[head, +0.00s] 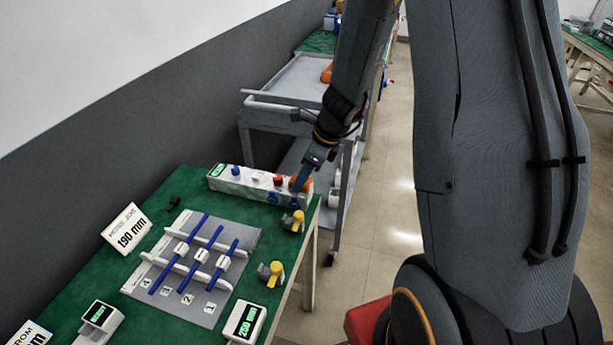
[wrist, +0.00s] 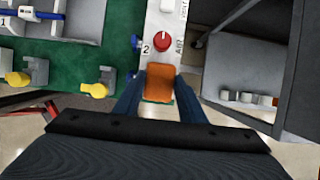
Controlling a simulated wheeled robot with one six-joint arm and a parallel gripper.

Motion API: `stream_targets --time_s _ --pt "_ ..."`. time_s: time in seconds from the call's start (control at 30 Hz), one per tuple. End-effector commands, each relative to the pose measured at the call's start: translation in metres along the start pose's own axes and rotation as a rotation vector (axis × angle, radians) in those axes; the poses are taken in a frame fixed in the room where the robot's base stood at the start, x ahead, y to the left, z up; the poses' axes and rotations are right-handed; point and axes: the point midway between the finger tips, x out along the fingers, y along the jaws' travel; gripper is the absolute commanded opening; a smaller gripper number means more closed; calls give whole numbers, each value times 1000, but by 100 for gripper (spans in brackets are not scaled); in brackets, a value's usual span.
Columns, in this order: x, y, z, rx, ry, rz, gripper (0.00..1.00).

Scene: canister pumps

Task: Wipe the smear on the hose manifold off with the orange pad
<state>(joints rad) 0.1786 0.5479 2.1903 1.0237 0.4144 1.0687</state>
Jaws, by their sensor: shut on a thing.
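The orange pad (wrist: 159,83) is between the blue fingers of my gripper (wrist: 159,90) in the wrist view. In the head view my gripper (head: 299,180) reaches down to the right end of a long white box (head: 252,179), and the pad shows there as a bit of orange. The box, which looks like the hose manifold, has a red knob (wrist: 162,41) and blue side ports. The pad is over or at the box's end; I cannot tell whether it touches. I cannot make out a smear; the pad and fingers hide that end.
The green table (head: 175,192) bears a grey board (head: 225,275) with blue rods, two yellow-handled valves (head: 272,273), and small displays. A grey cart (head: 292,85) stands behind the table. Open floor (head: 385,200) lies to the right.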

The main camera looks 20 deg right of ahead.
Motion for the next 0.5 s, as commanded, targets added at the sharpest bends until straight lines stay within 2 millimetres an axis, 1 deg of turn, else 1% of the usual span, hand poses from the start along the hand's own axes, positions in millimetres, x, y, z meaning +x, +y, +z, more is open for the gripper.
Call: stream_targets --time_s 0.2,0.5 --pt "4 1 7 0 1 1 16" --pt "5 1 7 0 1 2 16"
